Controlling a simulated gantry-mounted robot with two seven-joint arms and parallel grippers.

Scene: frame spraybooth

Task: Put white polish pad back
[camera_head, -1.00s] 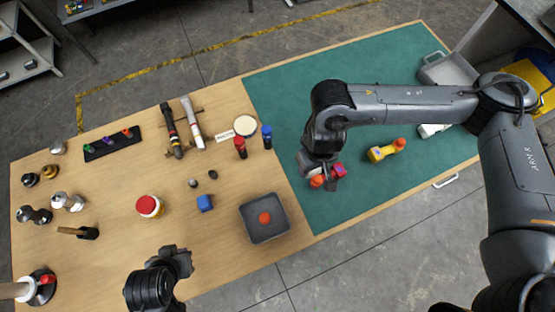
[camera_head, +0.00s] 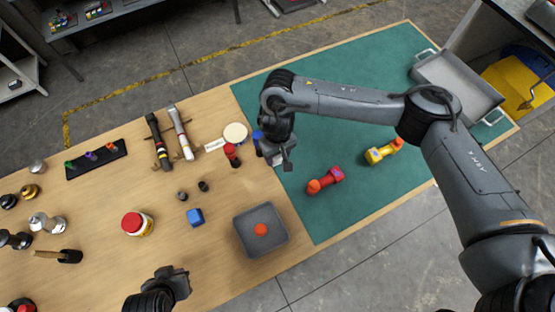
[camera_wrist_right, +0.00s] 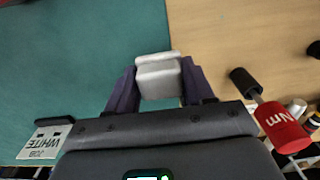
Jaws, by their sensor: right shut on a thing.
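My right gripper (camera_head: 283,160) hangs over the seam between the green mat and the wooden tabletop. In the right wrist view, its purple fingers (camera_wrist_right: 158,92) are shut on a small white block-like pad (camera_wrist_right: 158,77). Its underside and whatever lies directly below are hidden. A round cream-white disc (camera_head: 236,134) lies on the wood to the left of the right gripper, apart from it. My left gripper (camera_head: 180,281) is over the front of the wooden table, and its finger gap cannot be made out.
A red-handled tool (camera_head: 232,155) stands near my right gripper. A grey tray (camera_head: 272,243) holds an orange-red piece. Red (camera_head: 326,180) and yellow (camera_head: 384,151) tools lie on the mat (camera_head: 330,215). A grey bin (camera_head: 461,87) is at right. A WHITE JOB card (camera_wrist_right: 46,140) shows in the wrist view.

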